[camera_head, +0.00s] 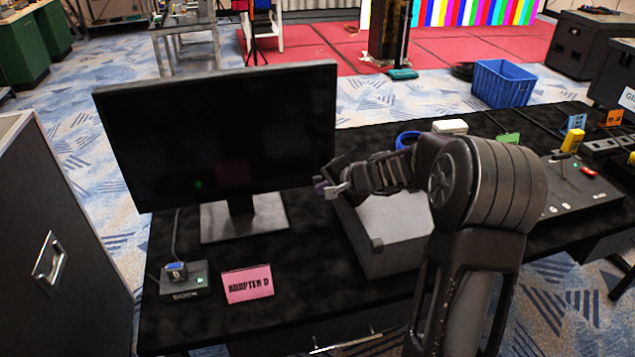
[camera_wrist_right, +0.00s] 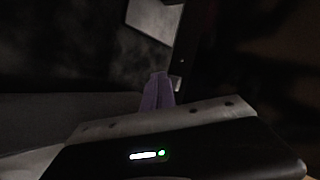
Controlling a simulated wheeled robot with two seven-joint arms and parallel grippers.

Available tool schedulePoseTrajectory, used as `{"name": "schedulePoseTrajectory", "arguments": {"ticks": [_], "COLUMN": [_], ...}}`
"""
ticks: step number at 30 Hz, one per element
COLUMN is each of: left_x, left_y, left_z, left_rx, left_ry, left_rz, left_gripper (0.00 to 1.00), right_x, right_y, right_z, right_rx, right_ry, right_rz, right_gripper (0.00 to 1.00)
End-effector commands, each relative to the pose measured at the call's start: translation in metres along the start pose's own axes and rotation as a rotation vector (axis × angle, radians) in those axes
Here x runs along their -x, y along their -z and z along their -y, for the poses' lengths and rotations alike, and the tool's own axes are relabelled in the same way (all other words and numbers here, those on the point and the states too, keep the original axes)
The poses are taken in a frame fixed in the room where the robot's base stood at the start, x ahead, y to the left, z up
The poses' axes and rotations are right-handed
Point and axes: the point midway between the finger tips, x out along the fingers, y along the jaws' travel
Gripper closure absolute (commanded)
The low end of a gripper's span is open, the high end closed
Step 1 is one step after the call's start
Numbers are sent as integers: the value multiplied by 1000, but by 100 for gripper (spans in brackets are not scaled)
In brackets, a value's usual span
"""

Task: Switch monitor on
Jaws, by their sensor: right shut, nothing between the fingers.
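The monitor (camera_head: 215,135) stands on its grey stand (camera_head: 243,217) at the left of the black table, and its screen is dark with a faint green spot. My right gripper (camera_head: 326,188) is shut and empty, close to the monitor's lower right edge. In the right wrist view my right gripper's purple fingers (camera_wrist_right: 158,92) are together, just left of the dark monitor edge (camera_wrist_right: 187,45), where a small light patch shows. I cannot tell whether they touch it. The monitor's stand base (camera_wrist_right: 149,20) shows beyond. My left gripper is out of view.
A grey box (camera_head: 385,240) stands under my right forearm. A control panel (camera_head: 585,190) is at the right.

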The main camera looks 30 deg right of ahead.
Motion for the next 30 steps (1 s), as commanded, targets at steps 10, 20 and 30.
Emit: {"name": "schedulePoseTrajectory", "arguments": {"ticks": [10, 20, 30], "left_x": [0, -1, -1], "left_y": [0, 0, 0], "left_z": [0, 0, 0], "left_rx": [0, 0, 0], "left_ry": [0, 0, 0], "left_rz": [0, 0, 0], "left_gripper": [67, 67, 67], "right_x": [0, -6, -6], "right_y": [0, 5, 5], "right_z": [0, 5, 5], "right_rx": [0, 1, 0], "right_ry": [0, 0, 0], "right_rz": [0, -1, 0], "right_gripper": [100, 100, 100]}}
